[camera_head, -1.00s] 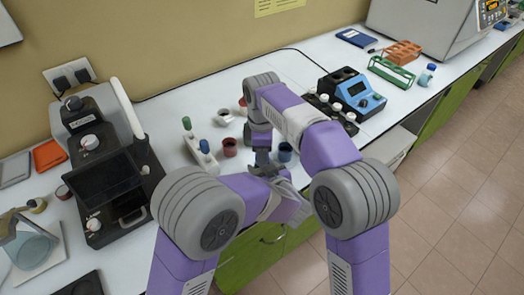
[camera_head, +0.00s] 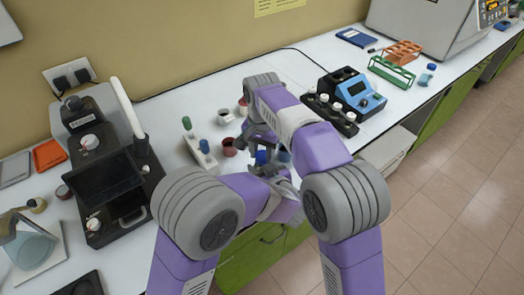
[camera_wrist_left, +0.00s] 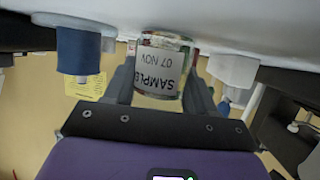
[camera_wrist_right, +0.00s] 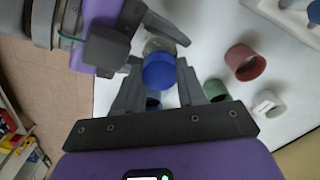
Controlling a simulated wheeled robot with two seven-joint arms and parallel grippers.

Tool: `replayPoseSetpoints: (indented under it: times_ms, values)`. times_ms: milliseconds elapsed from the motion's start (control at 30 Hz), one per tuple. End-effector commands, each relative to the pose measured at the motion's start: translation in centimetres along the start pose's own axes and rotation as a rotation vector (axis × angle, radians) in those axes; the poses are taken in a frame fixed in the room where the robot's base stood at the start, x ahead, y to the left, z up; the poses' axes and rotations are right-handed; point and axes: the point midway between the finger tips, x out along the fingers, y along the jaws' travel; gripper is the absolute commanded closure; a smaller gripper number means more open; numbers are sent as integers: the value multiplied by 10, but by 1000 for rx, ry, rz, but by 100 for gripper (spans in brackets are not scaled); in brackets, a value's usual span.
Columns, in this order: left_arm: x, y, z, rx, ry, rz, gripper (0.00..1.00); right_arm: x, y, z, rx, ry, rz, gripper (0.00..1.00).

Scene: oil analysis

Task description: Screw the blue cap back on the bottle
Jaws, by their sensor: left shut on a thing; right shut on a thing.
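The clear sample bottle (camera_wrist_left: 160,75) appears upside down in the left wrist view, its printed label facing the camera. My left gripper (camera_head: 270,171) is shut on it. The blue cap (camera_wrist_right: 159,71) sits at the bottle's top in the right wrist view, with clear glass just behind it. My right gripper (camera_wrist_right: 158,88) is shut on the cap from above. The cap also shows in the head view (camera_head: 261,157), between the two grippers. The thread is hidden, so I cannot tell how tightly the cap sits.
A blue cup (camera_wrist_left: 78,50) stands close beside the bottle. A red cup (camera_wrist_right: 245,62), a green cup (camera_wrist_right: 215,90) and a white cup (camera_wrist_right: 268,103) stand nearby. A black device (camera_head: 110,165) is at left; a blue instrument (camera_head: 352,92) is at right.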

Motion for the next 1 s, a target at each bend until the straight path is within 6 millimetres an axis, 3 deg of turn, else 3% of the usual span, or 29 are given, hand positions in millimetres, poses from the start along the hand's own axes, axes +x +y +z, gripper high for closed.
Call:
replayPoseSetpoints:
  times_ms: [300,433,467,633,1000]
  values:
    - [0,0,0,0,1,0,100,0,0,0,569,0,-1,97]
    - [0,0,0,0,1,0,100,0,0,0,555,0,-1,97]
    - [0,0,0,0,1,0,100,0,0,0,555,0,-1,59]
    - [0,0,0,0,1,0,100,0,0,0,553,0,-1,33]
    - [1,-1,-1,-1,1,-3,100,-7,1,1,551,-3,2,31]
